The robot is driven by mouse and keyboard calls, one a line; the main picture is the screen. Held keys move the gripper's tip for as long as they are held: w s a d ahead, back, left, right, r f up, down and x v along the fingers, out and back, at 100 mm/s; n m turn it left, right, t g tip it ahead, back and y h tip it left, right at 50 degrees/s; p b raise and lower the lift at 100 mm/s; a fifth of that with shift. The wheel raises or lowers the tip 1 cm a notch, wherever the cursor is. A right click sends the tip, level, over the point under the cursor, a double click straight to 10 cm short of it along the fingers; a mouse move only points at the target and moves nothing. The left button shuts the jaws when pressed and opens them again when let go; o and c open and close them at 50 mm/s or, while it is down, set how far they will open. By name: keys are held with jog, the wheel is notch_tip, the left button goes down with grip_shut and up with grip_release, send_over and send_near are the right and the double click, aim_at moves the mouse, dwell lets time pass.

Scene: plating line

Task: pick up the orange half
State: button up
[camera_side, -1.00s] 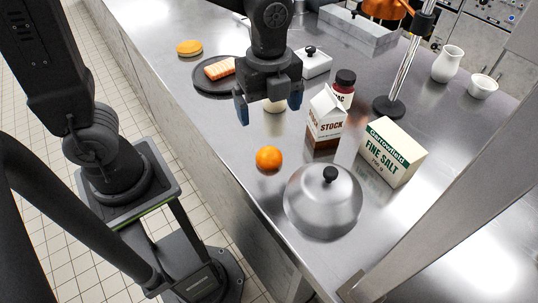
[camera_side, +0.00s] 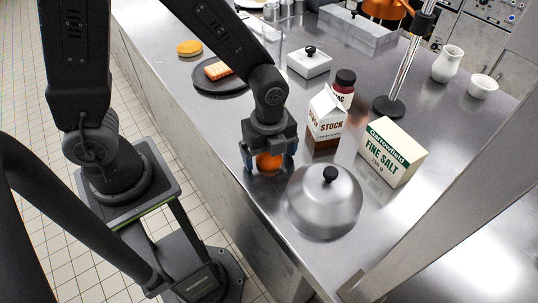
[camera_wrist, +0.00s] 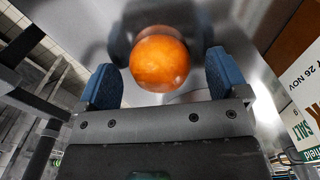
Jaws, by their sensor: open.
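The orange half (camera_side: 269,162) sits on the steel counter, left of the domed lid, and shows as a round orange shape. My gripper (camera_side: 269,158) is over it, with one blue-padded finger on each side. In the wrist view the orange half (camera_wrist: 159,60) lies between and slightly beyond the two blue fingertips of my gripper (camera_wrist: 163,75). There are gaps between the fruit and both fingers, so the gripper is open and holds nothing. The top of the orange half is partly hidden by my gripper in the side view.
The steel domed lid (camera_side: 322,205) is close on the right. The stock carton (camera_side: 327,115) stands just behind, with the salt box (camera_side: 392,152) to its right. A brown-red jar (camera_side: 344,85), a white lidded dish (camera_side: 309,63) and a dark plate (camera_side: 205,86) are farther back.

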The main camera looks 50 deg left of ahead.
jog(key=shift+f, duration=0.1)
jog(key=c, duration=1)
